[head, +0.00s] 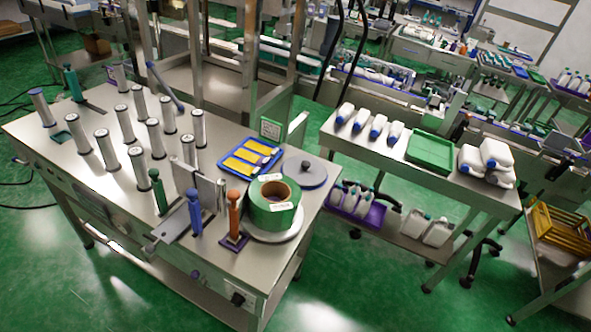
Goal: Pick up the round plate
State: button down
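My gripper is not in view.
A blue tray (250,156) with yellow items lies left of the plate. An orange-handled tool (234,212) and a blue one (195,212) stand near the front. Several upright white cylinders (109,150) fill the table's left. A bench (330,130) with bottles stands to the right.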

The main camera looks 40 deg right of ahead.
aim_at(308, 172)
jog(key=z, duration=0.65)
jog(key=i, duration=1.45)
jog(key=z, duration=0.35)
